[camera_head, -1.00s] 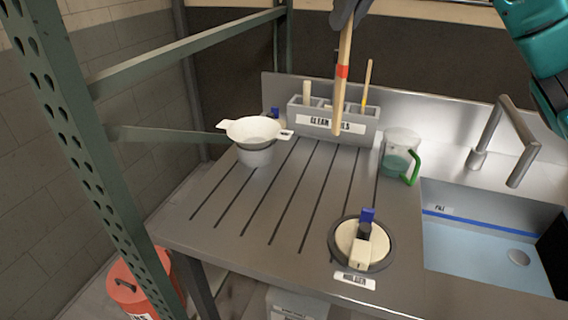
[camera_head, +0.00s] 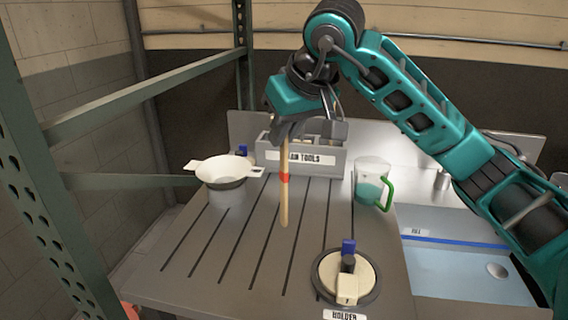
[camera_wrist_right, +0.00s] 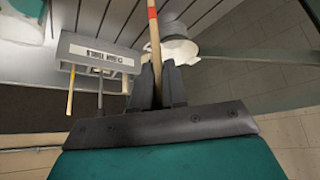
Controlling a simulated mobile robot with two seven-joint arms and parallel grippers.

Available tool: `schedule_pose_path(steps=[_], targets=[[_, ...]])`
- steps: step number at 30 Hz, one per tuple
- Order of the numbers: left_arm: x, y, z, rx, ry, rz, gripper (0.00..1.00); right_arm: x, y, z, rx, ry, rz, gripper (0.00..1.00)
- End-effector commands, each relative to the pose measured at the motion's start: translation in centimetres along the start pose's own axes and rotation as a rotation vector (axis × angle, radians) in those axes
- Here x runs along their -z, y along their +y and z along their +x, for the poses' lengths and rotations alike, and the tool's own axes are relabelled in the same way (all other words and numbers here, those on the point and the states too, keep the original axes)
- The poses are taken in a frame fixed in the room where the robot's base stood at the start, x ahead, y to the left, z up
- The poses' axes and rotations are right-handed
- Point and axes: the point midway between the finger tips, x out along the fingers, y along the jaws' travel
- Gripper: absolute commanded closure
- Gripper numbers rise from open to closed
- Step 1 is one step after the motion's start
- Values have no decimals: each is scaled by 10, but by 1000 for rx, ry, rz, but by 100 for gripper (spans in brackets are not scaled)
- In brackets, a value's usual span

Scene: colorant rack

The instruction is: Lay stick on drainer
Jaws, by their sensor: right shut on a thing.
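The stick (camera_head: 284,190) is a wooden rod with a red band. It hangs upright above the drainer (camera_head: 215,262), the grooved metal board on the left of the counter. My right gripper (camera_head: 285,130) is shut on its upper part. In the right wrist view the right gripper's fingers (camera_wrist_right: 158,85) pinch the stick (camera_wrist_right: 153,32), whose red band shows beyond them. Whether its lower end touches the board I cannot tell. My left gripper is not in view.
A grey clean tools box (camera_head: 318,165) stands behind the stick. A white strainer (camera_head: 224,170) on a pot is at left, and a green-handled jug (camera_head: 371,184) at right. A round holder (camera_head: 340,285) sits in front, beside the sink (camera_head: 450,270). A green rack post (camera_head: 30,160) borders the left.

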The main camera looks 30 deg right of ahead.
Motion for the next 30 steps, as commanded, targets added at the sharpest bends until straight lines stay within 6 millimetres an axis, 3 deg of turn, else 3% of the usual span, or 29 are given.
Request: schedule_pose_path(steps=[13, 26, 27, 30], targets=[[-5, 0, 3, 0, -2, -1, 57, -28, 0, 43, 0, -1, 0, 100], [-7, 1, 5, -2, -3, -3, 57, -31, 0, 49, -1, 2, 0, 100], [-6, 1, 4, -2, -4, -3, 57, -30, 0, 48, 0, 2, 0, 84], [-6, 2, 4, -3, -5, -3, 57, -30, 0, 48, 0, 2, 0, 75]])
